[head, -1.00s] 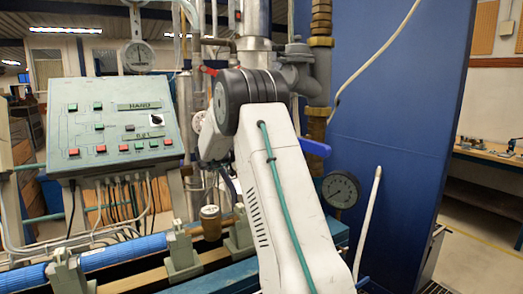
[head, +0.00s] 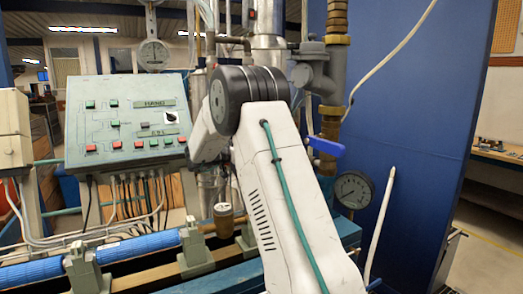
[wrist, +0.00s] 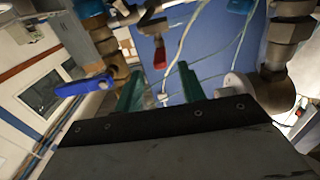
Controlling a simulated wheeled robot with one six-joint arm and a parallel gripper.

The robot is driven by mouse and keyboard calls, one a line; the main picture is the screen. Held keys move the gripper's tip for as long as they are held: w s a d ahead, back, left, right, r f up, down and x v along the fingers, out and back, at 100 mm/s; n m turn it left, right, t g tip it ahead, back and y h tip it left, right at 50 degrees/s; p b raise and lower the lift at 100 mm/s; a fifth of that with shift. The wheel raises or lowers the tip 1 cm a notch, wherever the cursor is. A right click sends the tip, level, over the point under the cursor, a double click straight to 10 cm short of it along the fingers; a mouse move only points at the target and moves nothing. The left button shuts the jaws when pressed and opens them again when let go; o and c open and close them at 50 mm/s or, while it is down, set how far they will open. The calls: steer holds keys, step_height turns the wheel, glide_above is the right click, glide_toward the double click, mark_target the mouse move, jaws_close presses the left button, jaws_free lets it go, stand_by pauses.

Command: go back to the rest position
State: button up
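My gripper (wrist: 158,88) shows in the wrist view as two green fingers standing apart, with nothing between them that I can make out. In the head view my white arm with its dark joint stands in the middle, and the gripper is hidden behind it. A blue valve handle (wrist: 84,87) is left of the fingers in the wrist view, and a red-tipped part (wrist: 160,56) shows beyond them. A blue lever (head: 326,147) is just right of my arm in the head view.
A control panel (head: 125,122) with coloured buttons stands at the left. A pressure gauge (head: 354,190) and vertical pipes (head: 331,120) are close to the right of my arm. A blue wall panel (head: 420,130) is behind. A blue pipe (head: 135,248) runs along the lower left.

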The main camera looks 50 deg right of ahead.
stand_by(0.5)
steer(key=w+a+r+n+t+h, duration=0.15)
steer(key=w+r+n+t, duration=0.3)
steer(key=t, duration=0.65)
steer(key=w+a+r+n+t+y, duration=0.2)
steer(key=a+n+t+y, duration=0.8)
steer(key=a, duration=0.9)
steer(key=s+a+f+n+g+y, duration=0.35)
steer(key=s+a+y, duration=0.45)
steer(key=s+a, duration=0.45)
steer(key=s+a+f+n+g, duration=0.1)
steer(key=s+a+f+g, duration=0.1)
steer(key=s, duration=0.7)
steer(key=s+a+f+n+g, duration=0.1)
steer(key=s+f+g, duration=0.3)
steer(key=s, duration=0.6)
steer(key=s+a+f+n+g, duration=0.2)
steer(key=s+a+f+g, duration=0.1)
steer(key=s, duration=0.6)
steer(key=shift+s+a+g, duration=0.15)
steer(key=shift+a+g, duration=0.1)
steer(key=shift+g, duration=0.1)
